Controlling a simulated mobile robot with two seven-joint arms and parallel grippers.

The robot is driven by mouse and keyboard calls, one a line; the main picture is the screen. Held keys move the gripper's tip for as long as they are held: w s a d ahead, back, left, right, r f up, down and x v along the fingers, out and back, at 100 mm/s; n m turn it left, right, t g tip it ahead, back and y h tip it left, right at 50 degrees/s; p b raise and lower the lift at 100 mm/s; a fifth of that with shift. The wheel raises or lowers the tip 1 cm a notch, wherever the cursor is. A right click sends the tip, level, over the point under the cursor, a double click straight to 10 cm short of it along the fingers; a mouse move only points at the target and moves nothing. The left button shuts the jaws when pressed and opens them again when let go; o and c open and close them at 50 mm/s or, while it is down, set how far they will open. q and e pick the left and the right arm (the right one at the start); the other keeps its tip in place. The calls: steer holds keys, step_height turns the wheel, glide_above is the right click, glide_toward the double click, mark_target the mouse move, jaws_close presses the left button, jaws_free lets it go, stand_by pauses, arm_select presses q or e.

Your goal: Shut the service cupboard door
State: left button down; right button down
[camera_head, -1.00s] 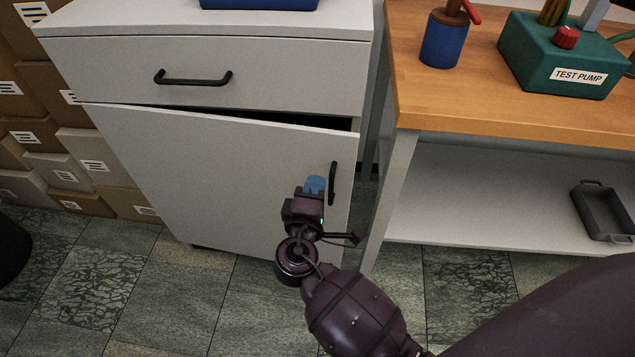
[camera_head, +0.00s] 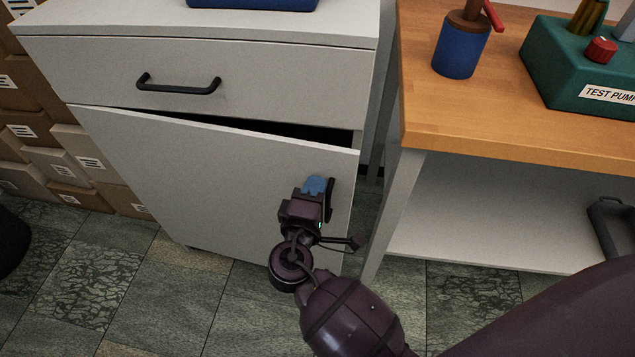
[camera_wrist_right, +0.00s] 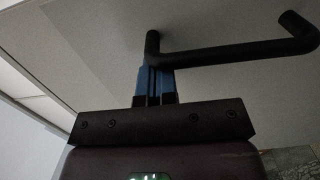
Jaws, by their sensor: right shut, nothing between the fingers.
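The service cupboard door (camera_head: 200,180) is the pale front panel below the drawer. It stands slightly ajar, with a dark gap (camera_head: 300,133) along its top right. Its black vertical handle (camera_head: 329,200) is near the right edge. My right gripper (camera_head: 315,185) has blue fingers and is shut and empty, just left of the handle in the head view. In the right wrist view the blue fingertips (camera_wrist_right: 154,82) are close to one end of the black handle (camera_wrist_right: 235,52) and the door face (camera_wrist_right: 100,50). Whether they touch the door I cannot tell. My left gripper is not in view.
Above the door is a closed drawer (camera_head: 200,80) with a black handle. Stacked cartons (camera_head: 60,165) stand left.

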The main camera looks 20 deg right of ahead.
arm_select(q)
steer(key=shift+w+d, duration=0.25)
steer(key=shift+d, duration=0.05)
arm_select(e)
steer(key=shift+w+d, duration=0.1)
steer(key=shift+w, duration=0.05)
